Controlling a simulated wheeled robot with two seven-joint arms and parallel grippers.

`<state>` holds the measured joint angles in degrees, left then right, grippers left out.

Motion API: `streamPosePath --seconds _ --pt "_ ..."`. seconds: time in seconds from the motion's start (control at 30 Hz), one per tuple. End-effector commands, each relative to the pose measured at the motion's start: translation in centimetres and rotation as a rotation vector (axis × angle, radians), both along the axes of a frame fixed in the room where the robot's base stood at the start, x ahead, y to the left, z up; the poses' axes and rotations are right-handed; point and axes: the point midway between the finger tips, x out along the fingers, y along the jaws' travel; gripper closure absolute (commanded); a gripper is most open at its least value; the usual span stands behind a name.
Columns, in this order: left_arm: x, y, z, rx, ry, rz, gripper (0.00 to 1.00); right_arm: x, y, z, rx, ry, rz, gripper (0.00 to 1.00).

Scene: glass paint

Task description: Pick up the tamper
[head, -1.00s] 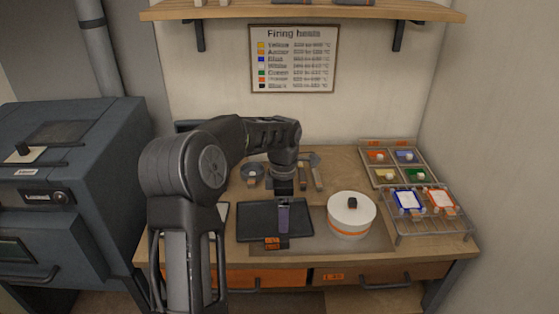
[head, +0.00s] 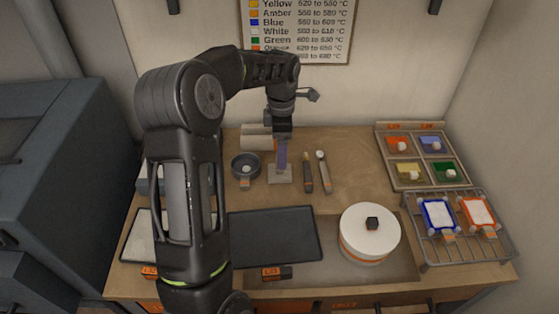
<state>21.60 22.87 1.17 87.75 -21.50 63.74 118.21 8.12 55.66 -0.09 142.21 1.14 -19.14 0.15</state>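My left gripper (head: 282,140) points down over the back half of the bench. A slim purple strip (head: 283,155) hangs below it; I cannot tell if this is a held tool or part of the fingers. Its lower end meets a pale square block (head: 280,175) on the bench, and I cannot tell whether they are joined. I cannot surely tell which thing is the tamper. Just right of the block lie a dark, orange-ended tool (head: 308,175) and a tool with a round pale head (head: 323,173). My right gripper is not in view.
A dark bowl (head: 246,165) stands left of the block. A black tray (head: 272,237) lies in front, beside a white round lidded pot (head: 370,232). A wire rack (head: 465,255) and a tray of coloured compartments (head: 414,184) are at the right. Bare bench lies behind the tray.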

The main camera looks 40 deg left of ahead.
Motion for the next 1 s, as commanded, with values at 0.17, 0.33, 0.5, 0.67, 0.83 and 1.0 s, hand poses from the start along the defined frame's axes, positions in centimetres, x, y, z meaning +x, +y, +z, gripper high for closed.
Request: streamPosePath --seconds 0.17,0.33,0.5,0.67,0.83,1.0 --pt "0.0 0.0 0.0 0.000 0.000 0.000 0.11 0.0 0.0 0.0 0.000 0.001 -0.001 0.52" --pt "0.0 0.0 -1.2 -0.001 0.001 0.000 0.11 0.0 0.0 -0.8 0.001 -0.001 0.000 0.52" --pt "0.0 0.0 -2.7 -0.001 -0.001 0.000 0.11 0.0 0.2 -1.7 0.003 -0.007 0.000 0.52" --pt "0.0 0.0 -2.6 0.000 0.000 0.000 0.11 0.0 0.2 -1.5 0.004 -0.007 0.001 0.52" --pt "-0.1 0.0 -2.8 0.000 0.000 0.000 0.11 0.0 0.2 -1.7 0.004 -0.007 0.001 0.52" --pt "-0.3 0.2 -4.9 -0.001 0.002 0.001 0.11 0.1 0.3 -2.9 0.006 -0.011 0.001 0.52"
